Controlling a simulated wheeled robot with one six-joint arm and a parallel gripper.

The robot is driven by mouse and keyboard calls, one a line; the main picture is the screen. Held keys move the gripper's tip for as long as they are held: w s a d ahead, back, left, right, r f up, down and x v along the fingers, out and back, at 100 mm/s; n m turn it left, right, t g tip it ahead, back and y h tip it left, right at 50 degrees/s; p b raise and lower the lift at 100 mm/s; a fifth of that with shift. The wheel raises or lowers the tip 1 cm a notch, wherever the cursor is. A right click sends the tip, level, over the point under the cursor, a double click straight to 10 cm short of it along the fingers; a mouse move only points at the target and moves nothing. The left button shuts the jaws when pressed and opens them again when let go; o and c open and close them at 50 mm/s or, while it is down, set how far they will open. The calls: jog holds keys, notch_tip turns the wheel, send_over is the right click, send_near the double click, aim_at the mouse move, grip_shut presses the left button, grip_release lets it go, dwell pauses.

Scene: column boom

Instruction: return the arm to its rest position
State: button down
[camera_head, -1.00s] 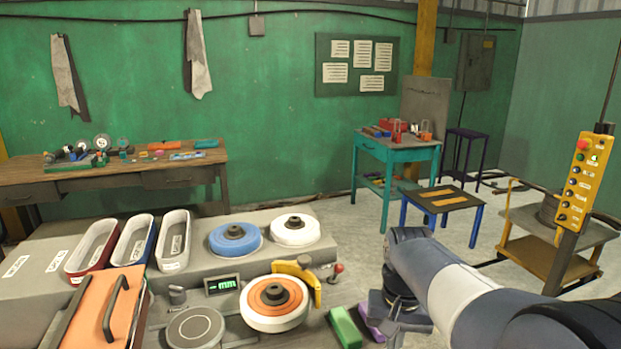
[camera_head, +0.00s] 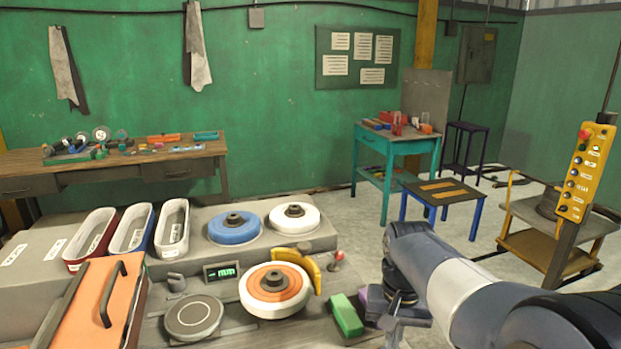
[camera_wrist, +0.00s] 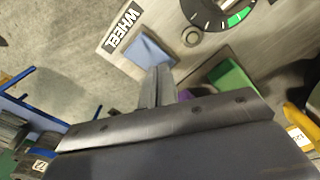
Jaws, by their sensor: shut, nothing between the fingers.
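My arm (camera_head: 455,285) reaches in from the lower right of the head view, with its dark wrist end beside the grey machine bench. My gripper (camera_wrist: 158,78) shows in the wrist view as two grey fingers close together, shut and empty. They point at a blue wedge-shaped piece (camera_wrist: 148,50) by a label reading WHEEL; I cannot tell whether they touch it. A green block (camera_head: 347,314) lies left of my wrist in the head view, with a purple block (camera_head: 374,298) partly hidden behind the wrist. The fingertips are not clear in the head view.
The bench carries an orange-and-white wheel (camera_head: 275,305) with a yellow guard (camera_head: 309,270). A yellow button pendant (camera_head: 586,175) hangs at the right, by a wooden cart (camera_head: 535,245). A small blue-legged table (camera_head: 440,190) stands behind my arm. Open floor (camera_head: 350,220) lies between.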

notch_tip(320, 180, up, 8)
jog(key=p, duration=0.7)
